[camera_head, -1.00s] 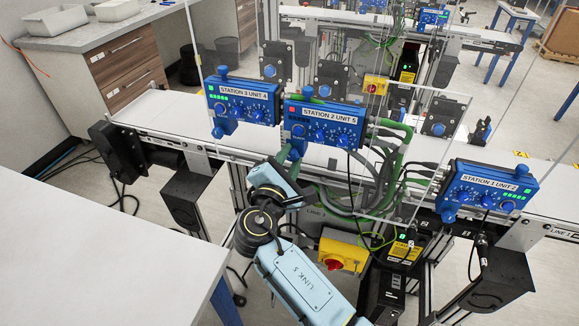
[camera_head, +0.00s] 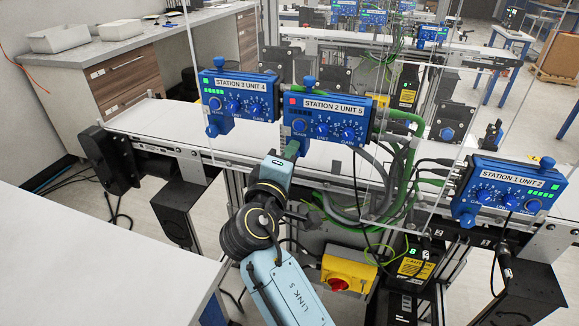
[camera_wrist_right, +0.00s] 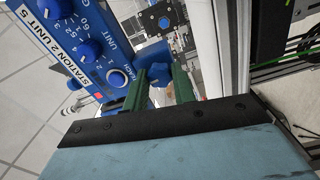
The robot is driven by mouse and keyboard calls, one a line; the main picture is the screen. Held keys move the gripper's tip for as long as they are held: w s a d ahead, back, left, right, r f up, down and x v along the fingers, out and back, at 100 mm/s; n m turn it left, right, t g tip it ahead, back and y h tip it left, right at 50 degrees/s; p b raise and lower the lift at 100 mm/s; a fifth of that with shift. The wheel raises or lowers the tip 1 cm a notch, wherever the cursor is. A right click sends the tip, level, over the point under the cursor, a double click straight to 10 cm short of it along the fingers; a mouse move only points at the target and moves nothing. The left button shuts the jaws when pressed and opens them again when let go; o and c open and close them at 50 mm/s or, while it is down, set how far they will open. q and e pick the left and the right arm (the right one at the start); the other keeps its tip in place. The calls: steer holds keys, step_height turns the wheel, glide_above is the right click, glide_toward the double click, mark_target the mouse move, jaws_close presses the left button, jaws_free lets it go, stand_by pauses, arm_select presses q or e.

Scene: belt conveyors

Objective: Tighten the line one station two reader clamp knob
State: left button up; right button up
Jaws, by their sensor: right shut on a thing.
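The station 2 reader is a blue box (camera_head: 322,118) labelled "STATION 2 UNIT 5", with a red light, dials and a knob on top, mounted at the belt's near edge. My right gripper (camera_head: 292,150) reaches up to its lower left corner. In the right wrist view the box (camera_wrist_right: 88,45) is at upper left, and a blue clamp knob (camera_wrist_right: 154,76) sits between the green fingers of my right gripper (camera_wrist_right: 160,80), shut on it. In the head view the gripper hides this knob. My left gripper is not in view.
The "STATION 3 UNIT 4" box (camera_head: 238,98) is close on the left, the "STATION 1 UNIT 2" box (camera_head: 505,190) to the right. Clear panels, green and grey cables, and a yellow switch box (camera_head: 349,270) are near my arm. A white table (camera_head: 90,250) fills the lower left.

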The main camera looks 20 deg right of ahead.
steer(key=shift+m+b, duration=0.4)
steer(key=shift+m, duration=0.2)
steer(key=shift+r, duration=0.1)
steer(key=o, duration=1)
steer(key=v, duration=0.7)
steer(key=shift+s+a+b, duration=0.2)
steer(key=shift+s+b, duration=0.05)
steer(key=shift+b, duration=0.1)
